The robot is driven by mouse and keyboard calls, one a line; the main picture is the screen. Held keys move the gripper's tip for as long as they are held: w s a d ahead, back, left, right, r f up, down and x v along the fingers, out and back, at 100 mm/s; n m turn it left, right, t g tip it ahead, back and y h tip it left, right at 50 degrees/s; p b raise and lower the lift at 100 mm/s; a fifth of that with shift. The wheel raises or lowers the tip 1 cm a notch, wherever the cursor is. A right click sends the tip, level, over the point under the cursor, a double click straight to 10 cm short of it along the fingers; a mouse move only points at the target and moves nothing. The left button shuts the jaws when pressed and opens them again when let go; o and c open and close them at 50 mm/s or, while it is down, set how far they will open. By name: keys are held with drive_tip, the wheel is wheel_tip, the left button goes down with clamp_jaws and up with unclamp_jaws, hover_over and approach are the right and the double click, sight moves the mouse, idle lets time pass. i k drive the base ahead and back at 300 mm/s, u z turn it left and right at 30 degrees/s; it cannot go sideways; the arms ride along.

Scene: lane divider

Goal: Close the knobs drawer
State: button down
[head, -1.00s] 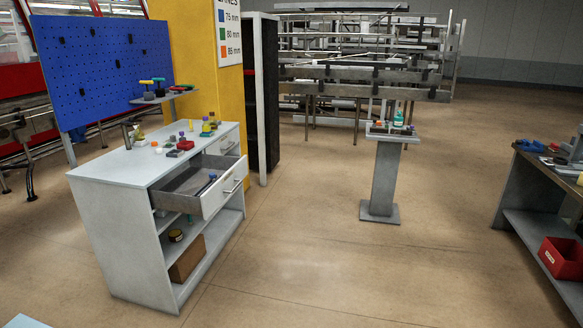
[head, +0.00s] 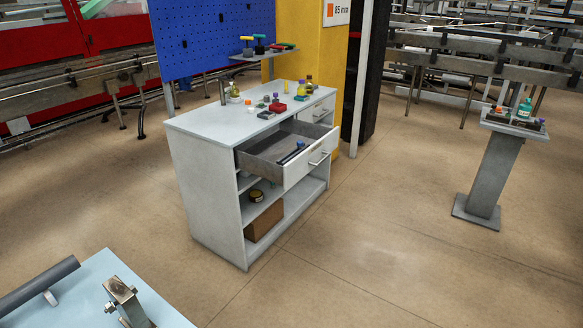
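A white-grey cabinet (head: 215,195) stands mid-picture in the head view. One of its top drawers, the open drawer (head: 303,172), is pulled well out toward the right and front. It has a bar handle and a small label too small to read. Dark rod-like items (head: 293,152) lie inside it. I cannot read which one is the knobs drawer. My gripper is not in view.
Small bottles and coloured parts stand on the cabinet top (head: 210,122). A pale blue table (head: 95,275) with a grey tube (head: 38,288) and a metal clamp (head: 128,302) is at lower left. A grey pedestal (head: 488,180) stands right. Floor (head: 375,235) before the drawer is clear.

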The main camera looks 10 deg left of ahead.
sight(273, 155)
drive_tip(key=u, duration=0.55)
drive_tip(key=i, duration=0.5)
drive_tip(key=u, duration=0.75)
drive_tip(key=i, duration=0.55)
drive_tip(key=u, duration=0.35)
